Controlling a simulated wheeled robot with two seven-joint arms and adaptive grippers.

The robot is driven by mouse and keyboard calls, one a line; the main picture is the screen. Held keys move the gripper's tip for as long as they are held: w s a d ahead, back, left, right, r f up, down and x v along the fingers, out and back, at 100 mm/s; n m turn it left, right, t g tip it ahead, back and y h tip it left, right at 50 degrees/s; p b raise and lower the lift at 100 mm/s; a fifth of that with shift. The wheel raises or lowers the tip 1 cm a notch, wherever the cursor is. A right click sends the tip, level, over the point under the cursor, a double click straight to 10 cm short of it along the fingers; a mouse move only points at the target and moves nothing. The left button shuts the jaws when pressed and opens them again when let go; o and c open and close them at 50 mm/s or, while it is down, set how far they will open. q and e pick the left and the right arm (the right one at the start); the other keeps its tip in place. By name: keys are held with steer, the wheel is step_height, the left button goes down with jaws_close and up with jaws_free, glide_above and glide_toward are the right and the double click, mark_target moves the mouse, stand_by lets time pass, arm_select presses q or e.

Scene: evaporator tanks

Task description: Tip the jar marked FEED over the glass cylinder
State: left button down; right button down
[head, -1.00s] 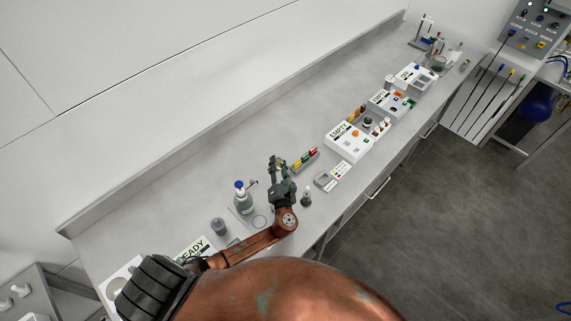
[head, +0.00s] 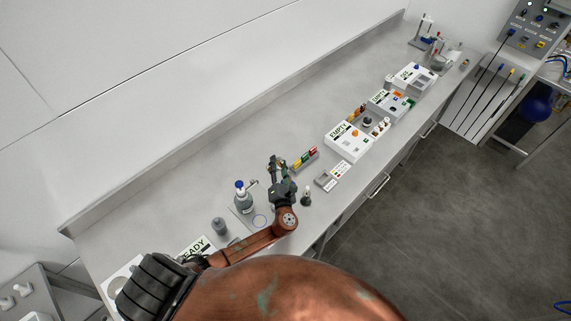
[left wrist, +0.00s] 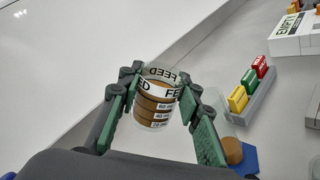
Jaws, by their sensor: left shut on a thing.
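The jar marked FEED (left wrist: 158,97) is a clear jar with brown contents, black lettering and white ml labels. It sits between the two green-padded fingers of my left gripper (left wrist: 163,105), which is shut on it. The jar looks close to upright. In the head view my left gripper (head: 278,163) is over the bench, and the jar is too small there to make out. A faint clear round rim (left wrist: 216,99) shows behind the right finger in the left wrist view; I cannot tell whether it is the glass cylinder. My right gripper is not in view.
A rack of red, yellow and green blocks (left wrist: 247,90) stands to the right of the gripper. A blue-capped bottle (head: 242,198) and a grey pot (head: 218,226) stand left of it. A small brown-topped vessel (head: 306,197) stands near the front edge. White EMPTY box (head: 345,143) is farther along.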

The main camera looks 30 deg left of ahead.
arm_select(q)
steer(key=shift+r+p, duration=0.15)
steer(key=shift+p, duration=0.25)
stand_by(0.5)
steer(key=shift+w+d+r+m+p, duration=0.1)
steer(key=shift+r+m+p, duration=0.1)
steer(key=shift+m+p, duration=1)
steer(key=shift+d+r+m+p, duration=0.15)
steer(key=shift+m+p, duration=0.45)
steer(key=shift+p, duration=1.15)
stand_by(4.2)
